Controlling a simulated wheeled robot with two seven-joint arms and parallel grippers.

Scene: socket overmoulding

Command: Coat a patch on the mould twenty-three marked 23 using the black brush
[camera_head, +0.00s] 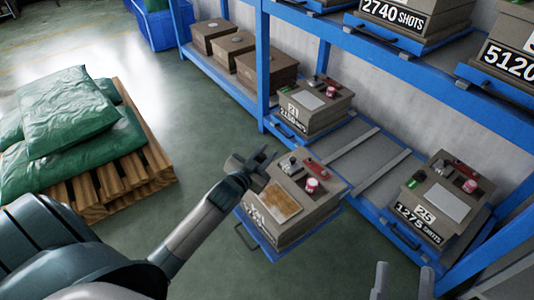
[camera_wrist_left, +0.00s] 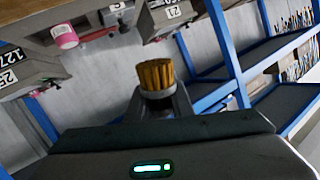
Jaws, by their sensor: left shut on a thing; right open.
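A grey-brown mould (camera_head: 318,213) sits on a pulled-out blue tray in the middle of the head view; its front label is not readable to me. A mottled tan-brown patch (camera_head: 281,207) covers part of its top. My left gripper (camera_head: 262,163) is above the mould's far left edge, apart from the patch. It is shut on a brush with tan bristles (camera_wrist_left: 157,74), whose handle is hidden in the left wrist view. My right gripper (camera_head: 402,281) is open and empty at the bottom right of the head view.
A red-and-white pot (camera_head: 312,185) and a red block (camera_head: 314,167) stand on the middle mould. Moulds 21 (camera_head: 306,120) and 25 (camera_head: 420,212), with pale patches, sit on the blue rack (camera_head: 262,60). A pallet (camera_head: 145,175) with green sacks (camera_head: 65,110) is at left.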

